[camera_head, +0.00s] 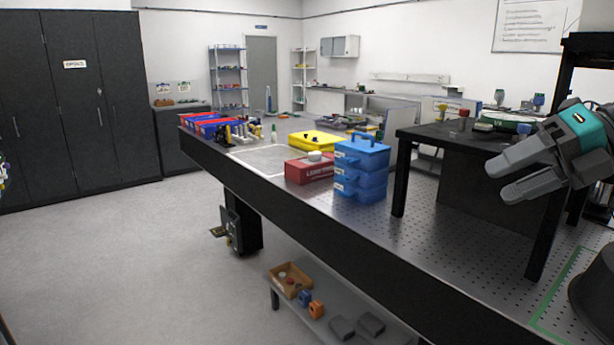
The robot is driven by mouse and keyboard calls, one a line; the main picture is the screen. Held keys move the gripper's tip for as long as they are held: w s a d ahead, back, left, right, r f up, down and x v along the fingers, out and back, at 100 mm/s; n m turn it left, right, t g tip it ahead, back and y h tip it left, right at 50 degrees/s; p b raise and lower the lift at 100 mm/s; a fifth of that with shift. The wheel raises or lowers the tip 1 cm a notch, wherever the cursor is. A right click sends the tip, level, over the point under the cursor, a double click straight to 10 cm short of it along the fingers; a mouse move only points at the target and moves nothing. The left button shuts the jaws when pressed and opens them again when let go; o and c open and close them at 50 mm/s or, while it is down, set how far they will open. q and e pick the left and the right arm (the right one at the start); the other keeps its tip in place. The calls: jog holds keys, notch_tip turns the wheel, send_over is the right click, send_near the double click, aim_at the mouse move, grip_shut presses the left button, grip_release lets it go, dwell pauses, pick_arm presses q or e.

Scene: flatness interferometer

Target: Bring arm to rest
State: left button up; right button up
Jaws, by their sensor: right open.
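My right gripper (508,178) comes in from the right edge, with grey fingers and a teal band on its body. Its two fingers are apart and nothing shows between them. It hangs in front of the black raised shelf, above the perforated optical table (430,235). My left gripper is out of the picture.
A black raised shelf (455,140) with small parts stands on the table. A blue drawer case (360,170), a red box (308,170) and a yellow case (316,141) stand farther left. Black cabinets (75,105) line the left wall. The floor (120,260) at left is clear.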

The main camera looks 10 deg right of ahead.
notch_tip(320, 180, down, 30)
jog(key=a+m+t+h, duration=0.25)
jog(key=m+t, duration=0.75)
jog(key=m, duration=1.1)
jog(key=s+a+f+m+g+h, duration=0.4)
jog(key=s+a+f+m, duration=0.7)
jog(key=a+f, duration=0.4)
notch_tip(320, 180, down, 2)
jog(key=shift+s+f+g, duration=0.2)
jog(key=shift+s+g, duration=0.3)
jog(key=shift+s, duration=0.25)
jog(key=shift+d+h, duration=0.1)
jog(key=shift+h, duration=0.15)
